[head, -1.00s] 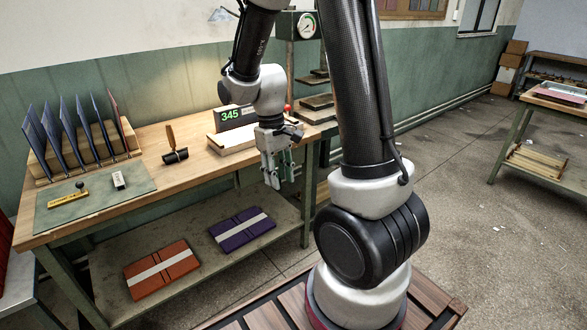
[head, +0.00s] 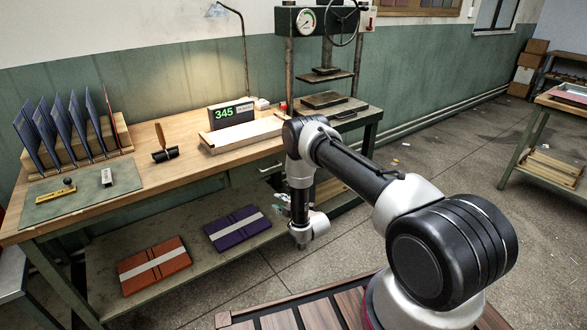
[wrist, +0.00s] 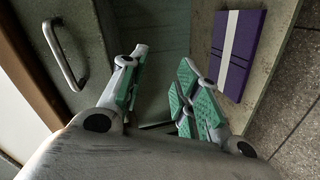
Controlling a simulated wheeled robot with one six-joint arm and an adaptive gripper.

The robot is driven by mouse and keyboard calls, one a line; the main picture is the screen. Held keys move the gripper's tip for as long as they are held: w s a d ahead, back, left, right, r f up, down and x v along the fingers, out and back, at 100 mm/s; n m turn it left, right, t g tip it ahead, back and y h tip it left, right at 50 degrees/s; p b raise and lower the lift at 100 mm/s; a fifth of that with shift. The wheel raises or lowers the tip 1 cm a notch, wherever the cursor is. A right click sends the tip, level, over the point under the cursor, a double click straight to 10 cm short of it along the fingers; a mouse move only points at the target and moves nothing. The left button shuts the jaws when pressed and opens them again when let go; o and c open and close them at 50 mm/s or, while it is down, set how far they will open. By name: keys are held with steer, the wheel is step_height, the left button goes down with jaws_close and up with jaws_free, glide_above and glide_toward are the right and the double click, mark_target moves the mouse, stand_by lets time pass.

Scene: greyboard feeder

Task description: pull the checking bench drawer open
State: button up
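The checking bench (head: 190,148) has a wooden top and green legs. Its grey-green drawer front (head: 254,172) is under the right part of the top, partly hidden by my arm, and looks shut. In the wrist view the drawer front (wrist: 85,28) fills the upper left, with a pale metal bar handle (wrist: 62,56) on it. My gripper (wrist: 162,62) is open and empty, its green-padded fingers apart, to the right of the handle and not touching it. In the head view my gripper (head: 283,204) is mostly hidden behind my wrist, below bench-top height.
On the lower shelf lie a purple folder (head: 222,234) and an orange folder (head: 150,279); the purple one also shows in the wrist view (wrist: 218,75). A scale reading 345 (head: 224,117) stands on the bench. A press (head: 323,80) stands behind, at right.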

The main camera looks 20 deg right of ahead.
step_height(320, 180, up, 10)
steer(key=w+n+t+y, duration=0.1)
steer(key=n+t, duration=0.3)
steer(key=t, duration=0.1)
steer(key=x, duration=0.8)
steer(key=shift+d, duration=0.3)
jaws_close()
